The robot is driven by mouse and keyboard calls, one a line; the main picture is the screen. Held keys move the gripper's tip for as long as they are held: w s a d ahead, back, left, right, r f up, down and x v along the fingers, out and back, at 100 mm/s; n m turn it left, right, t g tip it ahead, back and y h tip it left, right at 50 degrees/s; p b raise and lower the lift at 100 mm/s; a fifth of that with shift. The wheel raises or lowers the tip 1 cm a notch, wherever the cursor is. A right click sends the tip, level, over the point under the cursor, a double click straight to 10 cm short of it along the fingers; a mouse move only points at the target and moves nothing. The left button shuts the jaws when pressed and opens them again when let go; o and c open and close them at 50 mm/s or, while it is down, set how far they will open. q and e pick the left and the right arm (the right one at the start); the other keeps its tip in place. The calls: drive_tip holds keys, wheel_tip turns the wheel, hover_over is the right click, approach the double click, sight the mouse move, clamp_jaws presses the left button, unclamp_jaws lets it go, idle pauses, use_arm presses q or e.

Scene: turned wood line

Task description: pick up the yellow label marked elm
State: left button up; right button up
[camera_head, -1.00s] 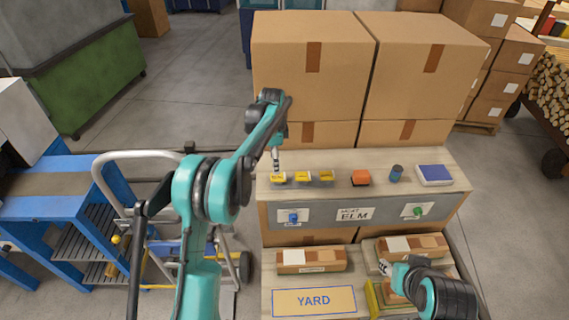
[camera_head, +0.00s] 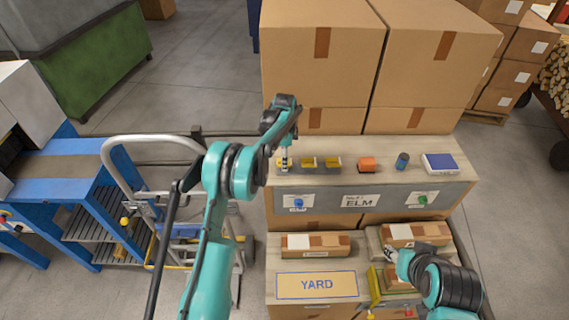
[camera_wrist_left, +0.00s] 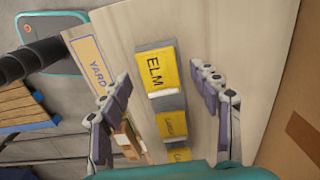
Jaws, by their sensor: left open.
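The yellow label marked ELM (camera_wrist_left: 155,70) sits in a grey holder at the end of a row of yellow labels. In the head view it is the leftmost label (camera_head: 280,165), partly covered by my left gripper (camera_head: 285,166). In the left wrist view my left gripper (camera_wrist_left: 162,78) is open, with one finger on each side of the ELM label and visible gaps between. My right gripper (camera_head: 390,254) is low at the right, by the cartons; its fingers are too small and covered to read.
Two more yellow labels (camera_head: 308,162) (camera_head: 333,162) stand close beside it. An orange block (camera_head: 367,164), a blue cylinder (camera_head: 402,161) and a blue-topped pad (camera_head: 440,163) share the shelf. Tall cartons (camera_head: 322,60) rise behind. A YARD panel (camera_head: 317,286) lies below.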

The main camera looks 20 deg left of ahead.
use_arm(q)
drive_tip(key=shift+f+b, duration=0.25)
drive_tip(key=shift+b, duration=0.05)
idle(0.4)
drive_tip(key=shift+c, duration=0.3)
drive_tip(key=c, duration=0.8)
